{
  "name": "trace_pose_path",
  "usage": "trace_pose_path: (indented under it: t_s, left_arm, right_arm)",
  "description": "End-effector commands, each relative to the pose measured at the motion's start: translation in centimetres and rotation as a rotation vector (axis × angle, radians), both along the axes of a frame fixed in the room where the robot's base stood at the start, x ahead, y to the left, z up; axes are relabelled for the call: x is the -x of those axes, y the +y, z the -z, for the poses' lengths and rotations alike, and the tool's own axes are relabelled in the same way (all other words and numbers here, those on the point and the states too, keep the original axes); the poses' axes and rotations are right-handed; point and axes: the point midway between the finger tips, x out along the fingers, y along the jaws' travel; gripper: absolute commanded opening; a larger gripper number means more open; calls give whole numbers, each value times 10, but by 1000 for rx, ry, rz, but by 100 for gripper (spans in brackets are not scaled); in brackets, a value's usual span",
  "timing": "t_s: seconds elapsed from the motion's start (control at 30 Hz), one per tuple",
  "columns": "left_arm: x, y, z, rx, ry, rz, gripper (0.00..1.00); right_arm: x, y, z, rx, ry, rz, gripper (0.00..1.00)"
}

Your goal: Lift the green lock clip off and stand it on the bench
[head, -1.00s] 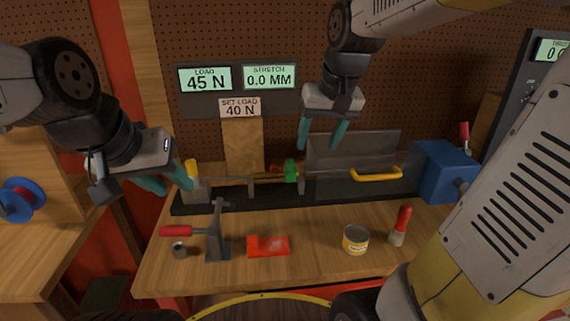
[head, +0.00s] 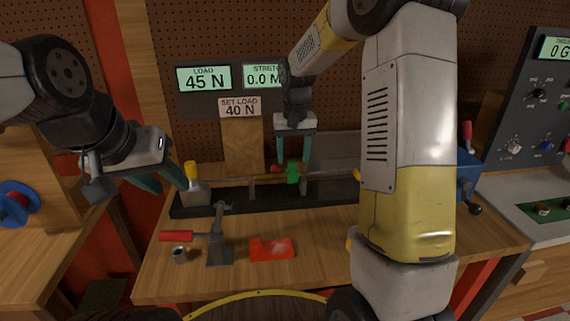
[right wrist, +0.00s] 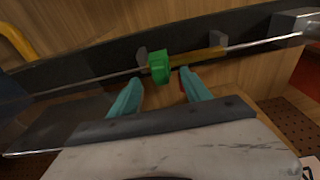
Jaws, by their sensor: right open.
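The green lock clip (head: 292,173) sits on the thin rod assembly over the dark rail at the back of the bench. It also shows in the right wrist view (right wrist: 158,67), beside a brass-coloured section of the rod. My right gripper (head: 293,158) is open and points down just above the clip. In the right wrist view the two teal fingertips (right wrist: 161,76) are apart, with the clip just beyond the gap between them; I cannot tell whether they touch it. My left gripper (head: 162,180) is open and empty at the left, near the yellow-topped post.
A red-handled toggle clamp (head: 219,240), a small metal cup (head: 180,254) and a red block (head: 271,249) are on the bench (head: 300,278). Bare wood shows around the red block. My right arm hides much of the bench's right side. A clear guard stands behind the rod.

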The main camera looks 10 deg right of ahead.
Motion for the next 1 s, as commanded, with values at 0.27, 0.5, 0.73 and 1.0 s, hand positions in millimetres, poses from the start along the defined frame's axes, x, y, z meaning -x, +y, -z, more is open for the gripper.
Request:
trace_pose_path:
  t_s: [0.27, 0.5, 0.73, 1.0]
  left_arm:
    - [0, 0, 0, 0, 0, 0, 36]
    - [0, 0, 0, 0, 0, 0, 36]
    - [0, 0, 0, 0, 0, 0, 36]
    - [0, 0, 0, 0, 0, 0, 36]
  right_arm:
    - [-3, 2, 30, 1, 1, -2, 56]
    - [-3, 2, 30, 0, 0, -1, 50]
    - [-3, 2, 30, 0, 0, -1, 5]
    - [-3, 2, 30, 0, 0, -1, 0]
